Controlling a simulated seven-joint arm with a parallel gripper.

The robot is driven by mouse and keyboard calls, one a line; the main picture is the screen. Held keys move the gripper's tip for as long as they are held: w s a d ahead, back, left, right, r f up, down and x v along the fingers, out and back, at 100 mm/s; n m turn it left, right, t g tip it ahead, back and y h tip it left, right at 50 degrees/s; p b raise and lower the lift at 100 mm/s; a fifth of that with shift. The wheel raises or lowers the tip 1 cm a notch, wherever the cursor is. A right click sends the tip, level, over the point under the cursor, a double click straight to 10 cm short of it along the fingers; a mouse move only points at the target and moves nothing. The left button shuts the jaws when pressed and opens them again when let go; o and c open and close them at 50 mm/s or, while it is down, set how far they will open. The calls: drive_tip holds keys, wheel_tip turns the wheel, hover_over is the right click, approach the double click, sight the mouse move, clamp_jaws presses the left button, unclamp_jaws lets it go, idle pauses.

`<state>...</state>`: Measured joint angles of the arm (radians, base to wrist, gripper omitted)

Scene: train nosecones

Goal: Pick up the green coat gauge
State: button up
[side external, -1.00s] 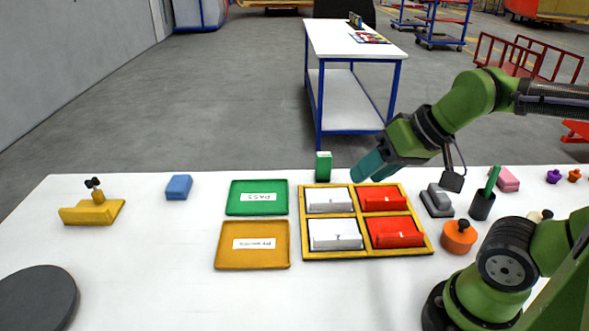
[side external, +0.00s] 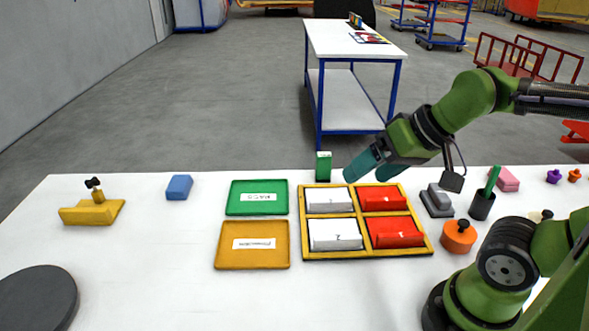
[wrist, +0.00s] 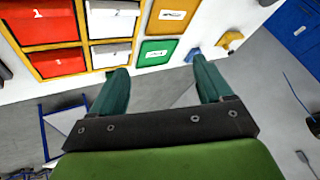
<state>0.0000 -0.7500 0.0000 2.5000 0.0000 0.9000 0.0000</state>
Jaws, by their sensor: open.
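The green coat gauge (side external: 323,167) appears to be the small upright green block with a pale top at the back edge of the table, in the side external view. My gripper (side external: 373,170) is in the air to its right, above the back of the yellow-framed tray. Its two teal fingers are spread and empty, apart from the gauge. In the wrist view the open fingers (wrist: 159,66) show with nothing held between them.
The yellow-framed tray (side external: 303,228) holds white and red blocks. A green PASS tray (side external: 257,209) and an orange tray (side external: 253,261) lie left of it. A blue block (side external: 179,187) is farther left. A grey block (side external: 437,200) and dark cup (side external: 482,206) stand right.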

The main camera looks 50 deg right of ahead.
drive_tip(key=shift+a, duration=0.1)
drive_tip(key=m+g+h, duration=0.3)
drive_tip(key=m+h, duration=0.2)
drive_tip(key=h, duration=0.2)
approach(324, 165)
drive_tip(key=x, duration=0.6)
drive_tip(key=shift+d+r, duration=0.2)
drive_tip(key=shift+d, duration=0.2)
drive_tip(key=shift+w+x, duration=0.1)
drive_tip(key=shift+x, duration=1.35)
drive_tip(key=shift+w+x, duration=0.15)
drive_tip(key=shift+x, duration=1.35)
drive_tip(key=shift+a+r, duration=0.1)
drive_tip(key=shift+a, duration=0.05)
drive_tip(key=shift+c, duration=0.3)
